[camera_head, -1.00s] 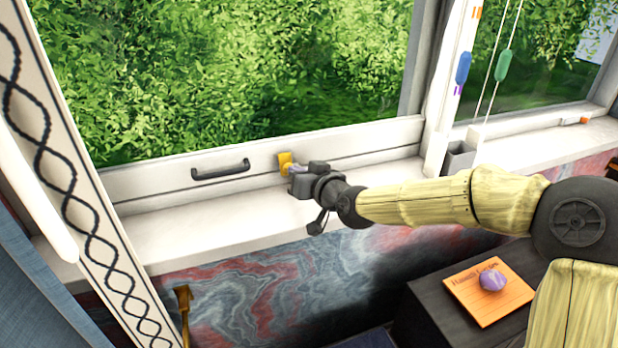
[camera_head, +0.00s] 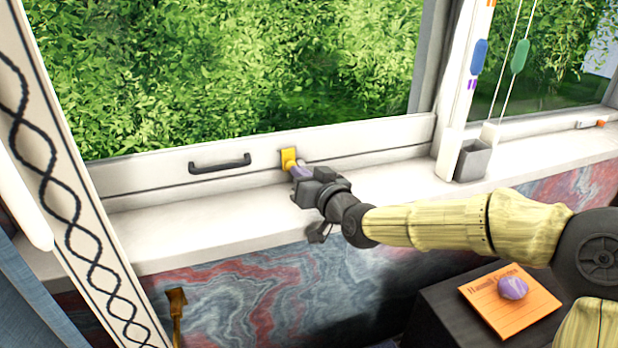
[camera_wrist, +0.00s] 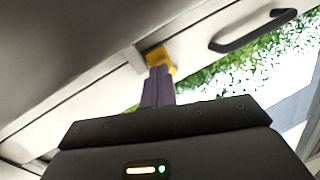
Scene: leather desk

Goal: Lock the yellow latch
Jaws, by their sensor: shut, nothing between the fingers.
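The yellow latch (camera_head: 289,159) sits on the lower rail of the window sash, right of the dark handle (camera_head: 220,163). It also shows in the wrist view (camera_wrist: 160,58), just beyond the fingertips. My gripper (camera_head: 301,172) is shut and empty, its purple fingers (camera_wrist: 158,88) pointing at the latch. The fingertips appear to be at or very near the latch's lower part. I cannot tell whether they touch it. The fingers hide part of the latch in the wrist view.
The white sill (camera_head: 200,235) runs below the sash and is mostly clear. A grey cup-like holder (camera_head: 471,160) stands on it at the right. Cords with a blue toggle (camera_head: 479,57) and a green toggle (camera_head: 520,57) hang there. A purple stone (camera_head: 513,287) lies on an orange note (camera_head: 490,305).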

